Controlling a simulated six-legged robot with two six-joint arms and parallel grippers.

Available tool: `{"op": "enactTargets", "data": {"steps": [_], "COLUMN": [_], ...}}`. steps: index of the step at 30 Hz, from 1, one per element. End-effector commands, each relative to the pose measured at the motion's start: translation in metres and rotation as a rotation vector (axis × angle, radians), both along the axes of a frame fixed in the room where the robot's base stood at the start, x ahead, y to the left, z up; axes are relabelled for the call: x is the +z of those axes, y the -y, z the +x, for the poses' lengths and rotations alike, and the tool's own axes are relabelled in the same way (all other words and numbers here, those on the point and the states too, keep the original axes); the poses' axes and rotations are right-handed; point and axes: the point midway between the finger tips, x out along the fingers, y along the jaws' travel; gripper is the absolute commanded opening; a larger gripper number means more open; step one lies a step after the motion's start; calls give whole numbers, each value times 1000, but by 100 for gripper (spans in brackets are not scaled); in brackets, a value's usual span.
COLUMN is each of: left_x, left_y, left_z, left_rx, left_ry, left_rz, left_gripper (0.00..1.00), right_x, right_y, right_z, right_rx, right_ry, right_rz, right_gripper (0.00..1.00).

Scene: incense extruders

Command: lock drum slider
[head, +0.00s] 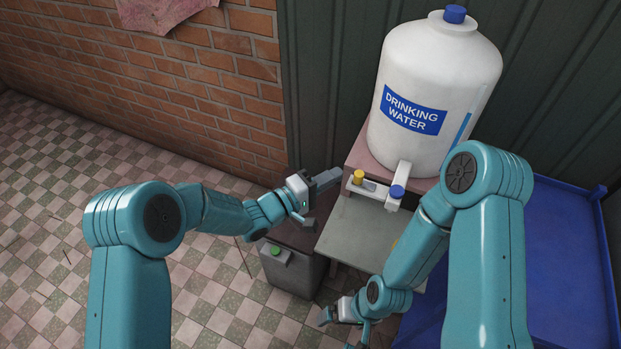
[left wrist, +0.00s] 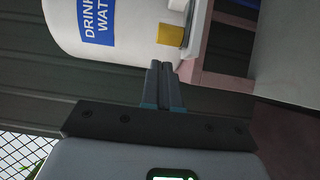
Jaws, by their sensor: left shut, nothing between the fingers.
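The white water drum (head: 432,95) with a blue "DRINKING WATER" label stands upright on a pinkish stand. At its base, a pale slider bracket (head: 373,189) carries a yellow knob (head: 358,177), beside the tap with a blue knob (head: 397,191). My left gripper (head: 338,174) is shut and empty, just left of the yellow knob. In the left wrist view, the closed fingertips (left wrist: 164,66) point at the yellow knob (left wrist: 171,35), with a small gap showing. My right gripper (head: 342,327) hangs low near the front, with its fingers apart.
A grey shelf (head: 365,235) lies below the tap. A blue tray-like platform (head: 565,240) is at the right. A brick wall and corrugated panel stand behind; tiled floor at left is clear.

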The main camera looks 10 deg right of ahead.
Motion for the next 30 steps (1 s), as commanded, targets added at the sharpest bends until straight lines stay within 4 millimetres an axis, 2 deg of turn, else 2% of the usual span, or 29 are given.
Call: {"op": "enactTargets", "data": {"steps": [3,6,16,24,30], "left_x": [2,1,0,-1,1], "left_y": [13,17,19,45,49], "left_z": [-5,-7,-7,-25,-28], "left_rx": [-1,0,1,-3,-1], "left_ry": [1,0,1,2,3], "left_rz": [-1,0,0,0,0], "left_gripper": [0,0,0,0,0], "right_x": [5,6,5,-7,-7], "right_y": [0,0,0,0,0], "right_z": [0,0,0,0,0], "right_rx": [0,0,0,0,0], "right_ry": [0,0,0,0,0], "right_rz": [0,0,0,0,0], "right_gripper": [98,98,98,98,98]}}
